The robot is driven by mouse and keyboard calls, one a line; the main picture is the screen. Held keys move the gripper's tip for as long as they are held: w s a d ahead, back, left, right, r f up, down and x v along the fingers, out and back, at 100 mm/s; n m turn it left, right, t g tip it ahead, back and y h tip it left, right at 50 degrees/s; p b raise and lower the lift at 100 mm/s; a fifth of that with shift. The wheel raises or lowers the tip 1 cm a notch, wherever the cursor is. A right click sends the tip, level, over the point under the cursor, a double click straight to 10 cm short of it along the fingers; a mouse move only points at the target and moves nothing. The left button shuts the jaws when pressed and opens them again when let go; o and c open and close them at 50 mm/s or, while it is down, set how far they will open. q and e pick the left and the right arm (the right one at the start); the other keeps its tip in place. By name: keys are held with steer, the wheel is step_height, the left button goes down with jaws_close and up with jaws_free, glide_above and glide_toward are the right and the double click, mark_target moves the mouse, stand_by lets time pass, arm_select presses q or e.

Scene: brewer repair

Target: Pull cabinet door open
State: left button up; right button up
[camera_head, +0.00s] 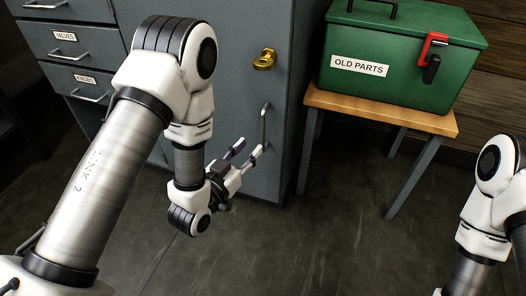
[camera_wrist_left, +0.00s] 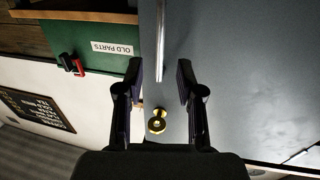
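The grey cabinet door (camera_head: 232,85) stands in the middle of the head view and looks closed. Its vertical bar handle (camera_head: 264,126) is on the right side of the door, below a brass lock piece (camera_head: 264,60). My left gripper (camera_head: 250,152) is open just in front of the handle, near its lower end. In the left wrist view the handle (camera_wrist_left: 160,40) runs down between the two open fingers (camera_wrist_left: 159,75), apart from both, and the brass piece (camera_wrist_left: 157,121) shows below. My right gripper is out of view; only part of my right arm shows.
A green box (camera_head: 400,55) labelled OLD PARTS, with a red latch, sits on a wooden-topped stool (camera_head: 385,112) right of the cabinet. Drawers labelled VALVES and KNOBS (camera_head: 85,78) are at the left. The dark floor (camera_head: 300,245) before the cabinet is clear.

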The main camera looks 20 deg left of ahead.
mark_target(262, 133)
arm_select(q)
steer(key=b+x, duration=0.2)
steer(key=x, duration=0.5)
steer(key=shift+w, duration=0.4)
jaws_close()
